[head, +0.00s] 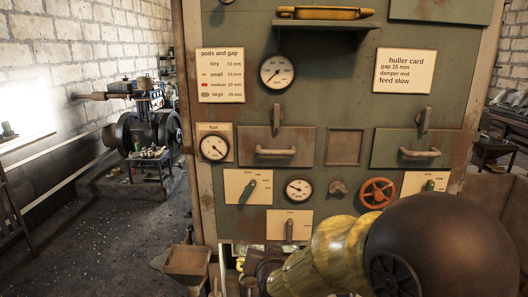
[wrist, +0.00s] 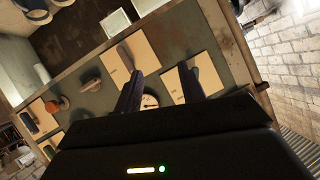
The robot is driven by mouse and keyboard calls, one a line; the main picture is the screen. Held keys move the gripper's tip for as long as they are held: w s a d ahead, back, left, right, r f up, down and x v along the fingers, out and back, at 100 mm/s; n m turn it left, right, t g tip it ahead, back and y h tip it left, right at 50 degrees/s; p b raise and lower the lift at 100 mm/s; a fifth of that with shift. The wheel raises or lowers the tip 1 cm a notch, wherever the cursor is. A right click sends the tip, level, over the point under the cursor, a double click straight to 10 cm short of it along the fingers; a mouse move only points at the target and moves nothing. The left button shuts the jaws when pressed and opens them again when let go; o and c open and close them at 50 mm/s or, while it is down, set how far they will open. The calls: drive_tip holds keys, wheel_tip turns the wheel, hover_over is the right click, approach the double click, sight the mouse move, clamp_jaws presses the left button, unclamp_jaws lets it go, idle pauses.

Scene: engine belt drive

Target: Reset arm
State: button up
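My gripper (wrist: 161,68) shows in the wrist view as two dark fingers with a wide gap between them. It is open, and nothing is visible between the fingers. Beyond it is the green machine panel, seen tilted, with a round gauge (wrist: 150,101) behind the gap and pale plates around it. In the head view my arm (head: 340,245), yellow and dark brown, fills the lower right in front of the panel (head: 347,85). My fingertips cannot be made out clearly there.
The panel carries gauges (head: 277,72), handled drawers (head: 277,147), small green levers and an orange handwheel (head: 377,193). A shelf with a yellow object (head: 325,13) juts out above. A small hopper (head: 187,262) stands at lower left. An engine (head: 150,128) stands back left; the floor (head: 110,235) before it is open.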

drive_tip(key=s+d+f+n+g+h+p, duration=0.1)
drive_tip(key=s+d+f+g, duration=0.2)
drive_tip(key=s+d+g, duration=0.2)
drive_tip(key=s+d+f+n+g+h+p, duration=0.1)
drive_tip(key=s+d+f+g, duration=0.3)
drive_tip(key=s+d, duration=0.6)
drive_tip(key=s+g, duration=0.1)
drive_tip(key=s, duration=0.2)
drive_tip(key=shift+d, duration=0.2)
drive_tip(key=shift+s, duration=0.1)
